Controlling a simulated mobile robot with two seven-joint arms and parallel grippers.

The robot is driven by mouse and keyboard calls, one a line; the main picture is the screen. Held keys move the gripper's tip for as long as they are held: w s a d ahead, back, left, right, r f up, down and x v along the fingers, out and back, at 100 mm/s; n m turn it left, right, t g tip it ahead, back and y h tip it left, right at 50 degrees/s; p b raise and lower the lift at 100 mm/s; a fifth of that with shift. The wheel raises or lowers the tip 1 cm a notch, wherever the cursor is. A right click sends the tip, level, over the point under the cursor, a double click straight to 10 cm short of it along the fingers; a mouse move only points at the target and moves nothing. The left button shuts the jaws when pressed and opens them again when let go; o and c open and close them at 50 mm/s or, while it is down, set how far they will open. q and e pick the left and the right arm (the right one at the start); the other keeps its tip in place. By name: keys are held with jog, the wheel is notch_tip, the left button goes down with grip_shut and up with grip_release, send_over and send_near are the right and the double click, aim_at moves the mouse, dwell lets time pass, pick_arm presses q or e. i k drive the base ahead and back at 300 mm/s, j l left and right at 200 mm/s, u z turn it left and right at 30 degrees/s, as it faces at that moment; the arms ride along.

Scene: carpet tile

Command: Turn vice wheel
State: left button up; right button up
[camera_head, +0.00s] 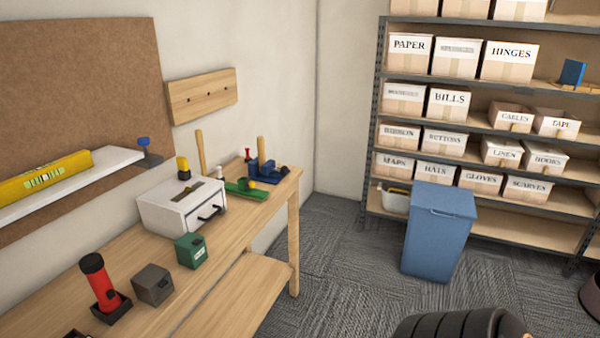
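A small blue vice-like tool (268,170) stands at the far right end of the wooden workbench (225,232), close to the wall. It is small in the view, and I cannot clearly make out a wheel on it. A short wooden piece rises at its back. Neither of my grippers is in view, so I see nothing touching the vice.
A white drawer box (165,216), green box (191,251), grey block (152,284) and red flashlight (98,279) stand on the bench. A blue bin (437,235) stands before shelves of labelled boxes. Carpet between bench and bin is clear. Something dark and ribbed crosses the lower edge.

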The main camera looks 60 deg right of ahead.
aim_at(284, 170)
jog(key=z, duration=1.6)
jog(key=i+l+z, duration=0.4)
jog(key=i+z, duration=0.15)
jog(key=i, duration=0.25)
jog(key=i+l+z, duration=0.1)
jog(key=i+z, duration=0.2)
jog(key=i+l, duration=0.1)
jog(key=i, duration=0.35)
jog(key=i+u, duration=0.15)
jog(key=i, duration=0.35)
jog(key=i+l, duration=0.2)
jog(key=i, duration=0.25)
jog(key=i+u, duration=0.2)
jog(key=u, duration=0.3)
jog(key=i+l+u, duration=0.2)
jog(key=u, duration=0.25)
jog(key=i+l+u, duration=0.15)
jog(key=u, duration=0.35)
jog(key=i+l+u, duration=0.15)
jog(key=l+u, duration=0.5)
jog(key=u, duration=0.3)
jog(key=i, duration=0.05)
